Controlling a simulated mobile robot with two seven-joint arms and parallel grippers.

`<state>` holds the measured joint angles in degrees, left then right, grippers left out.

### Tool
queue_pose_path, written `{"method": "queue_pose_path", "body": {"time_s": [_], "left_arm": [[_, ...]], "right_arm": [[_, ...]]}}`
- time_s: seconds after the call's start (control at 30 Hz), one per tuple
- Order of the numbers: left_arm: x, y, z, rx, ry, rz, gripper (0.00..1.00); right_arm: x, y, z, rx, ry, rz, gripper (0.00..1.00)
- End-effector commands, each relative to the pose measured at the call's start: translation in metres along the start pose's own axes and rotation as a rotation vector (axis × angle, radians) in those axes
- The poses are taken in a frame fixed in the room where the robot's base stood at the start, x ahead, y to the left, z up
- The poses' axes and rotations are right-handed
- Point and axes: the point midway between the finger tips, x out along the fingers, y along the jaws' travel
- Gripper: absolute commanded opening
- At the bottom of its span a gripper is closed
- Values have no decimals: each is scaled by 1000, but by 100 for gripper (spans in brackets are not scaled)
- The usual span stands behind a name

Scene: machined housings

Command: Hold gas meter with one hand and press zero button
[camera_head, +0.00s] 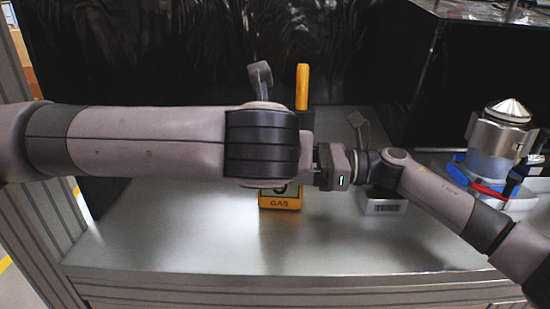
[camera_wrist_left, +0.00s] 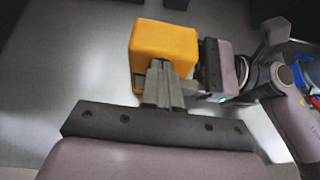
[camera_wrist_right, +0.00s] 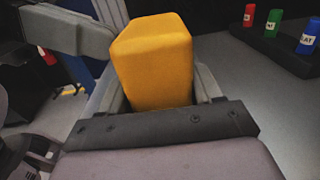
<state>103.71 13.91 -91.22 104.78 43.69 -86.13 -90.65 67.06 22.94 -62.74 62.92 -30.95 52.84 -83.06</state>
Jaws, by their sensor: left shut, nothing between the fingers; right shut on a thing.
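The gas meter (camera_head: 280,203) is a yellow box with "GAS" on its lower front. In the head view my left arm covers its upper part. My right gripper (camera_head: 328,166) is shut on the meter from the right. In the right wrist view the yellow body (camera_wrist_right: 155,60) sits between its fingers. In the left wrist view my left gripper (camera_wrist_left: 162,85) is shut and empty, its fingertips at the meter's (camera_wrist_left: 165,42) face near a small dark display. I cannot tell if they touch. The zero button is not visible.
A small grey box marked "TEST" (camera_head: 384,207) stands right of the meter. A steel vessel (camera_head: 497,135) with blue and red parts is at the far right. A yellow cylinder (camera_head: 302,82) stands behind. Red, green and blue cans (camera_wrist_right: 273,22) show in the right wrist view. The front tabletop (camera_head: 190,235) is clear.

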Motion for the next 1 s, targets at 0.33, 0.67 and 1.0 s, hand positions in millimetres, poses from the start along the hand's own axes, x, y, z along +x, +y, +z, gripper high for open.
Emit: {"method": "queue_pose_path", "body": {"time_s": [0.33,0.67,1.0], "left_arm": [[-29,0,-19,0,4,2,0],[-105,-2,-19,2,-2,-3,0],[-136,-2,-20,1,-1,-2,0]], "right_arm": [[6,9,1,-7,-3,33,20],[4,6,1,-5,-2,24,20],[3,5,1,-5,-2,21,20]]}}
